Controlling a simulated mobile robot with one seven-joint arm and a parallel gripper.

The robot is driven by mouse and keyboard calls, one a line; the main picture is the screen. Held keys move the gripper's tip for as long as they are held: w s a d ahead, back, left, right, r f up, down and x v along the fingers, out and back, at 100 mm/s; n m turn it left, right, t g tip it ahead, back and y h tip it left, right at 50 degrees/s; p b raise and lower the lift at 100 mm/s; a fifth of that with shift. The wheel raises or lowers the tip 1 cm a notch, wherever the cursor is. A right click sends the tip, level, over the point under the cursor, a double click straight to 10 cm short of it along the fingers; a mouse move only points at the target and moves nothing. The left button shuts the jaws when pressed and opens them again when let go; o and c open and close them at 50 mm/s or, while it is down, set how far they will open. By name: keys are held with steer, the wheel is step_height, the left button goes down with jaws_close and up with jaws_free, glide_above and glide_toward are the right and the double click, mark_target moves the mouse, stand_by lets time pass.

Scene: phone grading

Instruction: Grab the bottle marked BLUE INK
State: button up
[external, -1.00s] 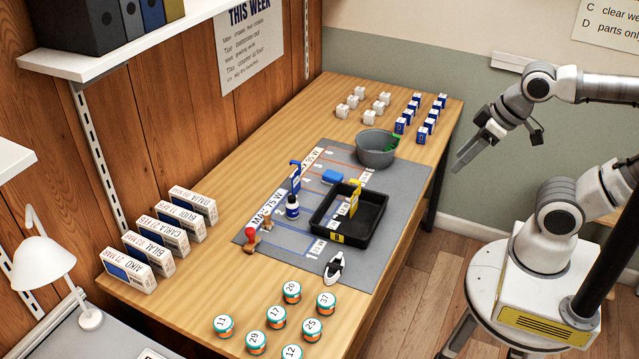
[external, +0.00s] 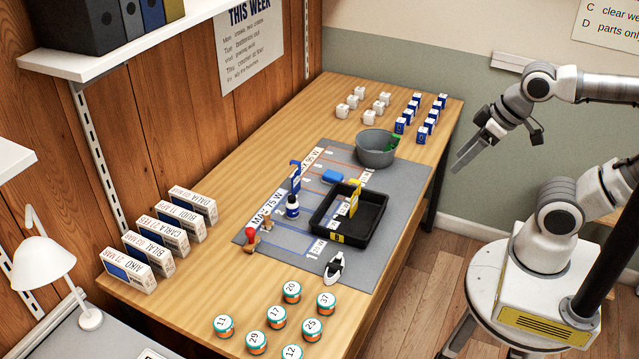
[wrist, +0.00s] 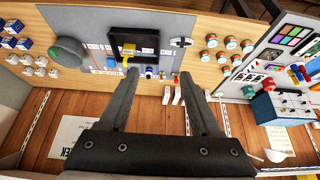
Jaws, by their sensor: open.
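In the wrist view the bottle (wrist: 149,72) shows small, beyond my fingers and beside the tray. My gripper (external: 468,160) is open and empty, in the air off the table's right edge, well away from the bottle. In the wrist view its two dark fingers (wrist: 153,85) are spread apart.
A blue-handled holder (external: 295,174) and a red-topped stamp (external: 250,238) stand close to the bottle. A yellow clip (external: 355,197) is at the tray. A grey bowl (external: 376,150) sits at the mat's far end. Numbered jars (external: 277,317) stand in front; white boxes (external: 150,245) stand left.

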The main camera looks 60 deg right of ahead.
steer(key=w+a+f+m+y+b, duration=0.15)
steer(key=w+a+f, duration=0.3)
steer(key=w, duration=0.55)
steer(key=m+t+h+b, duration=0.4)
steer(key=t+h+b, duration=0.15)
steer(key=h, duration=0.25)
glide_toward(294, 199)
steer(key=shift+t, duration=0.35)
steer(key=x, duration=0.3)
steer(key=b+x, duration=0.1)
steer(key=x, duration=0.7)
steer(key=shift+d+f+b, duration=0.1)
steer(key=shift+f+b, duration=0.25)
steer(key=shift+f, duration=0.05)
jaws_close()
